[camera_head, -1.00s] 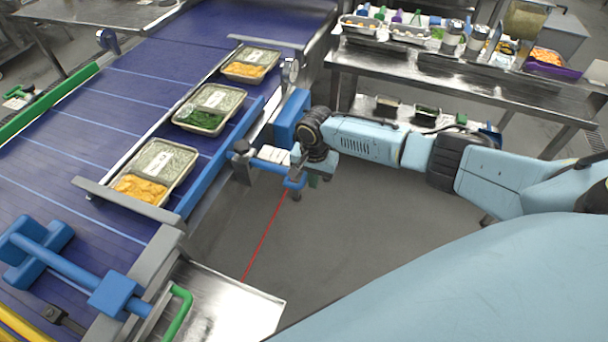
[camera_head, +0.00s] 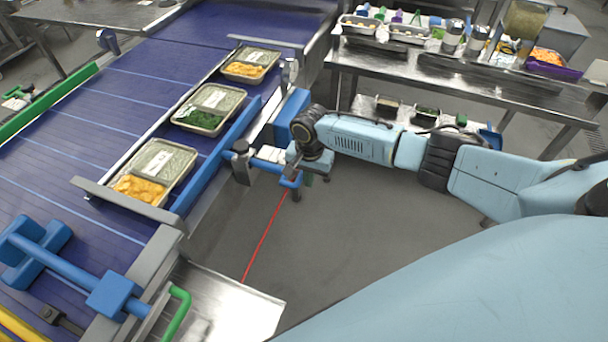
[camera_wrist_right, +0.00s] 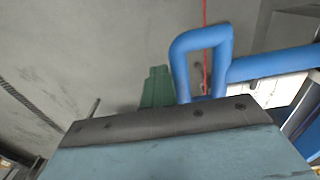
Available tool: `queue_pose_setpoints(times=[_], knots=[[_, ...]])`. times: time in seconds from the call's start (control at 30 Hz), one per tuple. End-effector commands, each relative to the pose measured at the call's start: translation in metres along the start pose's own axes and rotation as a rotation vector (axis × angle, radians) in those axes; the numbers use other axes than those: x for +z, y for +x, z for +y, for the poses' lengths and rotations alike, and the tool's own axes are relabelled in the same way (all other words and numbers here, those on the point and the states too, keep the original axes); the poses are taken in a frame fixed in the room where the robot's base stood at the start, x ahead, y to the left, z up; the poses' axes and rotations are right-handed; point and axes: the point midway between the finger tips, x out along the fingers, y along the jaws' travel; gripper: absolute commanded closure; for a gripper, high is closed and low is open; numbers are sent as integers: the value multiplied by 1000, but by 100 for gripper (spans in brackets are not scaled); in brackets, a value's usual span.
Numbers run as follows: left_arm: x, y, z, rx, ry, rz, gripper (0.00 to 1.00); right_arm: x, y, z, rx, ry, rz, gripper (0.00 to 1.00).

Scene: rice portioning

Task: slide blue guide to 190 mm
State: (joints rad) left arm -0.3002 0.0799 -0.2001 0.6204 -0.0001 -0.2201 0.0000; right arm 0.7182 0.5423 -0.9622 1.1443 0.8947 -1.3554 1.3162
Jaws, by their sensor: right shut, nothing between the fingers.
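The blue guide (camera_head: 224,150) is a long rail along the right side of the belt, beside the row of trays. A blue bar with a handle (camera_head: 289,181) sticks out from its side mount over the floor. My right gripper (camera_head: 302,176) is at the outer end of this handle, partly hidden by its own wrist. In the right wrist view the green fingertips (camera_wrist_right: 157,86) are shut and empty, beside the blue handle loop (camera_wrist_right: 200,58); I cannot tell whether they touch it. The scale reading is not legible. My left gripper is not in view.
Several food trays (camera_head: 210,108) stand in a row on the blue belt (camera_head: 120,110), left of the guide. A blue block (camera_head: 292,115) stands close to my right wrist. A steel table (camera_head: 470,80) with containers is behind. The grey floor below the arm is clear.

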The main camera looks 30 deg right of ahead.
Motion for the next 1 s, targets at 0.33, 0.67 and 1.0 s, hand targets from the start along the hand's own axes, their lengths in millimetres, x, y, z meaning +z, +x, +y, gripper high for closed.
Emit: queue_pose_setpoints(times=[0.33, 0.67, 1.0], knots=[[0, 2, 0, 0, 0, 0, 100, 0, -1, -6, -4, -1, 0, 100], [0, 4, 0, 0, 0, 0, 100, 1, -1, -10, -5, -2, 0, 100], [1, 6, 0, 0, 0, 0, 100, 1, -1, -14, -4, -2, -1, 100]])
